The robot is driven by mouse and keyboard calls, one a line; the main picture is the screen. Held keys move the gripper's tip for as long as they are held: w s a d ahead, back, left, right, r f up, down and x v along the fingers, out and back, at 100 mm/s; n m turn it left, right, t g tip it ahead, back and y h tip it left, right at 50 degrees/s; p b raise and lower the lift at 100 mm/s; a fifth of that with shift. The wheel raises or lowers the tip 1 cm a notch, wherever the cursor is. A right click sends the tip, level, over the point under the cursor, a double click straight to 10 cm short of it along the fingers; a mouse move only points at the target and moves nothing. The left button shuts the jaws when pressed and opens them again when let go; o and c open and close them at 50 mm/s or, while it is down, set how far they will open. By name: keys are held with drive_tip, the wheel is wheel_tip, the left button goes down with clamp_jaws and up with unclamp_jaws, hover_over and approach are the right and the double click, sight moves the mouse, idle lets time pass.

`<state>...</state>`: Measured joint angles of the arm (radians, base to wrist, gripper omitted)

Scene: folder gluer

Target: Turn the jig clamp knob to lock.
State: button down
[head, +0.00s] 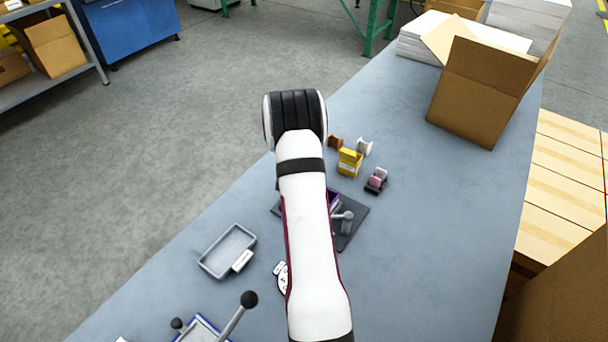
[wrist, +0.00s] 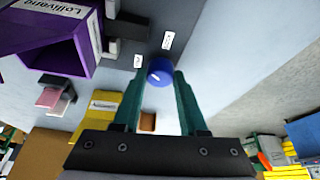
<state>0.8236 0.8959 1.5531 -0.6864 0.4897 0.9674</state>
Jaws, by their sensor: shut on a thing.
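The blue round clamp knob (wrist: 159,70) shows in the wrist view, with a short white pointer line on its face. The line lies at a slant. My gripper (wrist: 161,82) has its two teal fingers on either side of the knob and is shut on it. Two small white labels, one (wrist: 168,40) above the knob and one (wrist: 138,61) at its upper left, carry print too small to read surely. In the head view my arm covers the knob and gripper; part of the dark jig plate (head: 357,208) shows beside it.
A purple open box (wrist: 65,58) stands close by at the left of the wrist view. In the head view, a yellow box (head: 350,162), a grey tray (head: 213,266) and an open cardboard box (head: 466,105) stand on the table.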

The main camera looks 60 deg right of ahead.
drive_tip(key=m+g, duration=0.1)
drive_tip(key=m, duration=0.1)
drive_tip(key=m+g, duration=0.1)
drive_tip(key=m, duration=0.2)
drive_tip(key=shift+w+m, duration=0.2)
drive_tip(key=shift+m, duration=0.1)
drive_tip(key=m, duration=0.2)
drive_tip(key=m+g+y, duration=0.1)
drive_tip(key=m, duration=0.1)
drive_tip(key=shift+m+g, duration=0.3)
drive_tip(key=shift+m, duration=0.1)
drive_tip(key=shift+w+y, duration=0.1)
drive_tip(key=shift+y, duration=0.2)
drive_tip(key=shift+c, duration=2.2)
unclamp_jaws()
drive_tip(key=v, duration=1.5)
drive_tip(key=shift+w+r, duration=0.25)
drive_tip(key=shift+r, duration=0.05)
